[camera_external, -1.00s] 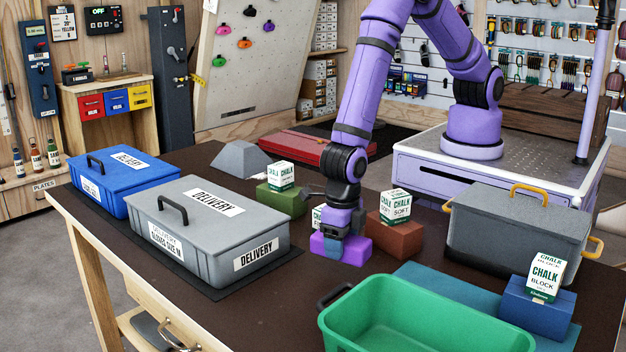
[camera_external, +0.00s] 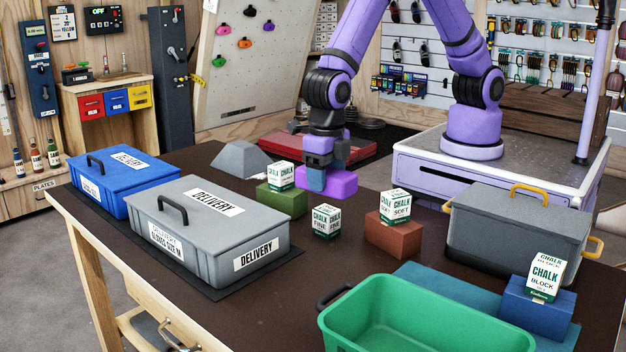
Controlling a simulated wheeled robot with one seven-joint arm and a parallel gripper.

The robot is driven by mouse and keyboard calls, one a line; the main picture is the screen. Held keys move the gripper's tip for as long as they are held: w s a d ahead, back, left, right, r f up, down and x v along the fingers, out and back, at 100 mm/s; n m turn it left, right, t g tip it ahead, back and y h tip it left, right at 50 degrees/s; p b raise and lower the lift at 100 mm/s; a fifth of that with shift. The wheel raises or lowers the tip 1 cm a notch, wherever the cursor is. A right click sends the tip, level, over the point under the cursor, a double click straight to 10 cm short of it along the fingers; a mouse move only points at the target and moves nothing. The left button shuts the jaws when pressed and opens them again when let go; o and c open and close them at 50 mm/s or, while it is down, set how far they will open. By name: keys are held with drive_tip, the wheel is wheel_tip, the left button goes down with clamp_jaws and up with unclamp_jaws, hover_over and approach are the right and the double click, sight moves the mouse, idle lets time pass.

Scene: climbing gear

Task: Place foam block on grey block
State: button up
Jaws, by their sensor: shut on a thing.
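The purple foam block (camera_external: 341,183) is held in the air by my gripper (camera_external: 319,178), which is shut on it. One blue-grey finger covers the block's left part. The grey block (camera_external: 241,159) rests on the dark table at the back, to the left of my gripper. It has sloping sides and a flat, bare top. The foam block is apart from it, with the green block and its chalk box partly between them in the picture.
A chalk box (camera_external: 327,221) stands on the table below my gripper. A green block (camera_external: 282,202) and a brown block (camera_external: 394,236) each carry a chalk box. A red case (camera_external: 335,148) lies behind. Grey (camera_external: 215,255) and blue (camera_external: 103,205) delivery boxes stand left.

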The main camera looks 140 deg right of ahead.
drive_tip(key=s+d+m, duration=0.3)
drive_tip(key=s+d, duration=0.1)
drive_tip(key=d, duration=0.6)
drive_tip(key=s+d+m, duration=0.3)
drive_tip(key=s+d, duration=0.1)
drive_tip(key=d, duration=0.6)
drive_tip(key=s+d+m, duration=0.3)
drive_tip(key=d, duration=0.7)
drive_tip(key=shift+s, duration=0.4)
drive_tip(key=s+d+m, duration=0.5)
drive_tip(key=s+d, duration=0.5)
drive_tip(key=s, duration=0.3)
drive_tip(key=s+d+m, duration=0.5)
drive_tip(key=s+d, duration=0.5)
drive_tip(key=s, duration=0.4)
hover_over(242, 144)
wheel_tip(242, 144, down, 6)
drive_tip(key=shift+a+f, duration=0.1)
drive_tip(key=shift+f, duration=1.9)
drive_tip(key=shift+f, duration=0.1)
